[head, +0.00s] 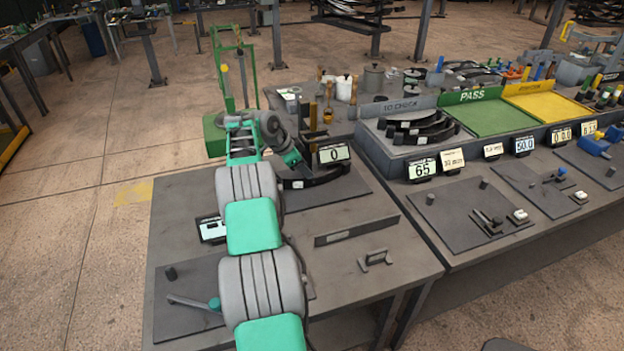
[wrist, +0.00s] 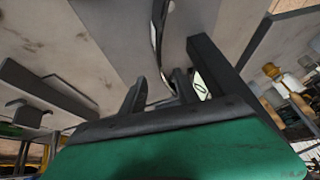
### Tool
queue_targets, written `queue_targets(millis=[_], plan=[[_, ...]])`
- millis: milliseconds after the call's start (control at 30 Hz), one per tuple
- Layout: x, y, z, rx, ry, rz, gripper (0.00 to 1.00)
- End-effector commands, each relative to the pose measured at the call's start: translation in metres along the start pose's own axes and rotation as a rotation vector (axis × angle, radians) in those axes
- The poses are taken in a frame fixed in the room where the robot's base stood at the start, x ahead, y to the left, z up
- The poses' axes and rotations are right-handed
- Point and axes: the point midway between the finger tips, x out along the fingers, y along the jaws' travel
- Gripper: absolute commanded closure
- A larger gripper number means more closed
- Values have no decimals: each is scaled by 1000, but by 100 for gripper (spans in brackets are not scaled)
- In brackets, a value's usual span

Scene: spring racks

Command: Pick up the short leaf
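A dark curved leaf (head: 322,178) lies on the dark plate of the near table, beside the display reading 0. My arm reaches over the table to the leaf's left end, where my gripper (head: 297,166) is small and partly hidden. In the wrist view my gripper (wrist: 158,92) has its two fingers apart. A thin curved leaf (wrist: 157,35) runs down toward the gap between them, closer to the right finger. I cannot tell whether it touches. Several more dark curved leaves (head: 418,128) lie in the TO CHECK tray. I cannot tell which leaf is the short one.
The 0 display (head: 334,154) stands close to my gripper. A dark post (wrist: 222,68) rises beside the fingers. A flat bar (head: 356,231) and a small bracket (head: 375,260) lie nearer on the table. A green PASS tray (head: 487,116) and yellow tray (head: 548,105) stand right.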

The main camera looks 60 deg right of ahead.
Motion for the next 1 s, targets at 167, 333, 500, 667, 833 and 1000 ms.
queue_targets(millis=[167, 333, 500, 667, 833, 1000], plan=[[24, 0, 1, -3, -1, 2, 63], [55, 1, 4, -3, -1, 2, 63], [66, 0, 6, -4, -1, -3, 63], [66, 0, 6, -5, -1, -3, 64], [66, 0, 6, -5, -1, -2, 78], [66, 0, 7, -5, -1, -2, 92]])
